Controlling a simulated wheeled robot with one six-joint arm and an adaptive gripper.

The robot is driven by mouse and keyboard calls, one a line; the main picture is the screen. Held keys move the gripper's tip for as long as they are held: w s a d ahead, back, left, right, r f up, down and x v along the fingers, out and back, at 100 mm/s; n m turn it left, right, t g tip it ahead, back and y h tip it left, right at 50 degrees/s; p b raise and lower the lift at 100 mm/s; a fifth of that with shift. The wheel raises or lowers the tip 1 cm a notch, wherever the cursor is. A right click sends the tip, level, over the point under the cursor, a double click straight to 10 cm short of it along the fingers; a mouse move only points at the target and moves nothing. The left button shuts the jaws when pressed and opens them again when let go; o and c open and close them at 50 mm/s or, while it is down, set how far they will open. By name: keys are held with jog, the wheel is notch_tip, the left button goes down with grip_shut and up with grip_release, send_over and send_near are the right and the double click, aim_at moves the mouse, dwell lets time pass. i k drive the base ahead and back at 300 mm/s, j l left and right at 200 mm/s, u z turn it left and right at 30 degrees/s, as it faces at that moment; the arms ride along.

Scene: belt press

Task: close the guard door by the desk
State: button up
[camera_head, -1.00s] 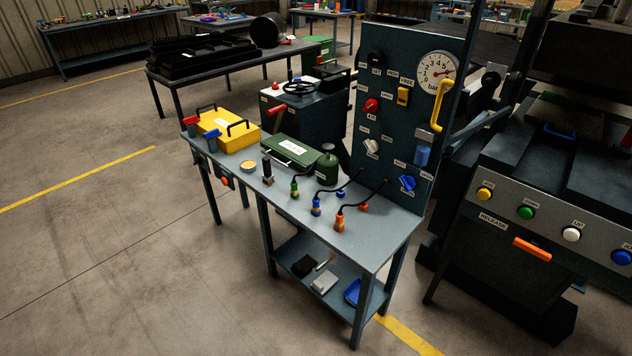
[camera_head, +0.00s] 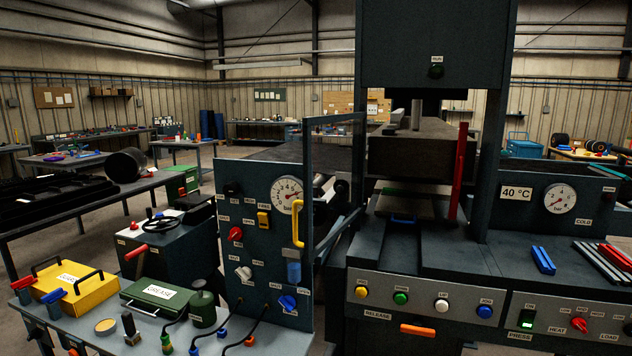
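The guard door (camera_head: 308,140) is a dark upright frame with a see-through middle, between the gauge panel and the press. A yellow handle (camera_head: 298,224) shows at its near edge, overlapping the panel's right side in the picture. The door appears to stand open, angled out from the press (camera_head: 437,40); its lower part and hinges are hard to make out. The desk (camera_head: 95,343) is the grey bench at lower left, carrying the gauge panel (camera_head: 262,190). My gripper is not in view.
A yellow case (camera_head: 75,293), a green grease case (camera_head: 150,293) and hose fittings crowd the desk. The press console (camera_head: 420,290) has coloured buttons and an orange handle (camera_head: 417,330). A red upright bar (camera_head: 458,170) stands by the press opening. Little floor shows nearby.

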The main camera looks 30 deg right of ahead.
aim_at(309, 254)
jog(key=i+j+z, duration=0.1)
jog(key=z, duration=0.25)
jog(key=j+z, duration=0.1)
jog(key=z, duration=0.25)
jog(key=i+j+z, duration=0.1)
jog(key=z, duration=0.25)
jog(key=i+j+z, duration=0.25)
jog(key=j+z, duration=0.15)
jog(key=j, duration=0.95)
jog(key=i+j+z, duration=0.1)
jog(key=j+z, duration=0.25)
jog(key=j, duration=1.05)
jog(key=k+j+z, duration=0.1)
jog(key=j+z, duration=0.3)
jog(key=j, duration=1)
jog(key=k+j, duration=0.15)
jog(key=j, duration=0.15)
jog(key=k+j, duration=0.2)
jog(key=i+l, duration=0.35)
jog(key=l, duration=0.15)
